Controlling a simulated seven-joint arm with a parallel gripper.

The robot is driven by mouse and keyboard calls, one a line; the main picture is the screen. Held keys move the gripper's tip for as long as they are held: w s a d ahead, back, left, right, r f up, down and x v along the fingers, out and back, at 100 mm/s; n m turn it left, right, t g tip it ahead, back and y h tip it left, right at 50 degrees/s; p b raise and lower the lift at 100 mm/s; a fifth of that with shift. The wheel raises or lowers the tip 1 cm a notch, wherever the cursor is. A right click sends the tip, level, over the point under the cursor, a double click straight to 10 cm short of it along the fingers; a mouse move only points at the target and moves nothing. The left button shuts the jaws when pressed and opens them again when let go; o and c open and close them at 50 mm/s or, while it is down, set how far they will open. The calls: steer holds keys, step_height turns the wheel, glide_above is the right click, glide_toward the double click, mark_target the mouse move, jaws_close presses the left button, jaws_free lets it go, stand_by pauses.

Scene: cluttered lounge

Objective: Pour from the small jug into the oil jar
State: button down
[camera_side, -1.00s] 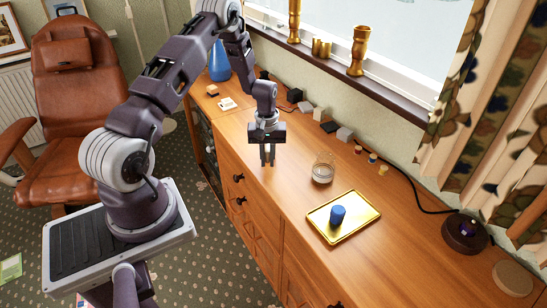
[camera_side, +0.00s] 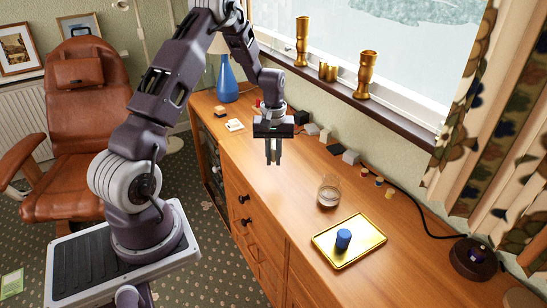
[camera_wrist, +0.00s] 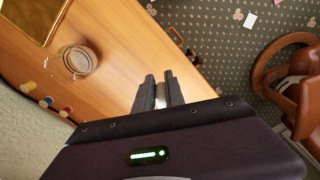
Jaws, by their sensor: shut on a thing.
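My gripper (camera_side: 273,152) hangs above the wooden sideboard, left of the glass jar, fingers pointing down. In the wrist view its fingers (camera_wrist: 158,92) are closed around a small pale thing, mostly hidden between them; I cannot tell for sure that it is the small jug. A clear glass jar (camera_side: 328,191), apparently the oil jar, stands upright on the sideboard, apart from the gripper. It also shows in the wrist view (camera_wrist: 77,62). I cannot make out its contents. No other jug is clearly recognisable.
Small blocks (camera_side: 351,157) and little pots line the wall side. A blue lamp (camera_side: 227,80) stands farther back. The sideboard's front edge is left of the jar.

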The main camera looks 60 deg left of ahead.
steer(key=w+d+r+n, duration=0.1)
steer(key=w+d, duration=0.3)
steer(key=d, duration=0.6)
steer(key=w+d+r+n, duration=0.2)
steer(key=w+d+n, duration=0.1)
steer(key=d, duration=0.7)
steer(key=w+d+r+n, duration=0.2)
steer(key=w+d, duration=0.2)
steer(key=d, duration=0.7)
steer(key=shift+w+y, duration=0.35)
steer(key=shift+y, duration=0.05)
steer(key=shift+a+f+h, duration=0.2)
steer(key=shift+h, duration=0.1)
steer(key=shift+a+f+h, duration=0.35)
steer(key=shift+a+h, duration=0.15)
steer(key=shift+h, duration=0.2)
steer(key=shift+a+f, duration=0.2)
steer(key=shift+a, duration=0.05)
steer(key=shift+a+f+h, duration=0.1)
steer(key=shift+h, duration=0.3)
